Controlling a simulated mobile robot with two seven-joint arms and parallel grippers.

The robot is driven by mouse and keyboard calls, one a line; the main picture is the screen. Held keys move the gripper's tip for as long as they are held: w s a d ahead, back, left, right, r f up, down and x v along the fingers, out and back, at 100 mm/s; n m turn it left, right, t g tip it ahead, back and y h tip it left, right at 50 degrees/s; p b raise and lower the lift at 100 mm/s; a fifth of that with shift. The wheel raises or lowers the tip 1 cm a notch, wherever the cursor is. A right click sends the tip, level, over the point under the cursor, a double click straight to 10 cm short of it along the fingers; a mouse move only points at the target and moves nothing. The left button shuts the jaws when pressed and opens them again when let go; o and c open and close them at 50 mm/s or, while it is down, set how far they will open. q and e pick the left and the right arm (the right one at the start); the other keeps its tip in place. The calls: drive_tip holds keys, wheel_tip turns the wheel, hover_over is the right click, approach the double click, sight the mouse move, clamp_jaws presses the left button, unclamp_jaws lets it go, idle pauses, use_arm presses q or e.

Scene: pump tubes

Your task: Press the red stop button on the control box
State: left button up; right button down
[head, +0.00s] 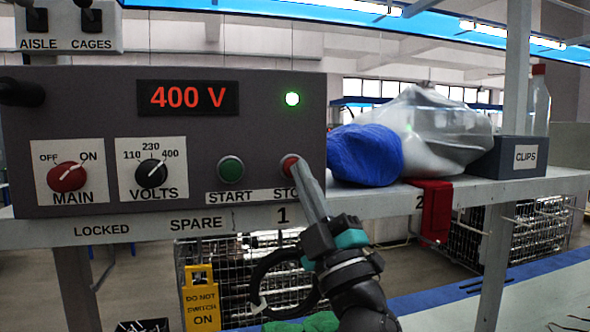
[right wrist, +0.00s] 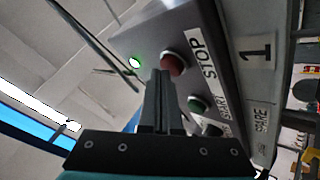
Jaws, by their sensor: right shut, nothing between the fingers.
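The grey control box (head: 270,120) stands on a shelf at the left in the head view. Its red stop button (head: 287,162) is at the lower right of the front, beside the green start button (head: 231,169). The red button also shows in the right wrist view (right wrist: 173,64). My right gripper (head: 298,166) is shut and empty, its fingertips at the red button and covering part of it and of the STOP label. Whether they touch or press it, I cannot tell. A green lamp (head: 292,99) is lit and the display (head: 188,97) reads 400 V. My left gripper is not in view.
The box also carries the MAIN knob (head: 67,177) and the VOLTS knob (head: 151,174). Right of it on the shelf lie a blue bundle (head: 365,155), a clear plastic bag (head: 440,125) and a CLIPS box (head: 510,157). A yellow tag (head: 201,300) hangs below the shelf.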

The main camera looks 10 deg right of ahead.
drive_tip(key=shift+w+h, duration=0.3)
drive_tip(key=shift+w, duration=0.05)
idle(0.3)
idle(0.4)
drive_tip(key=shift+s, duration=1)
drive_tip(key=shift+s, duration=0.1)
drive_tip(key=s+p, duration=0.1)
drive_tip(key=s, duration=0.3)
drive_tip(key=shift+s+d, duration=0.15)
drive_tip(key=shift+s, duration=0.25)
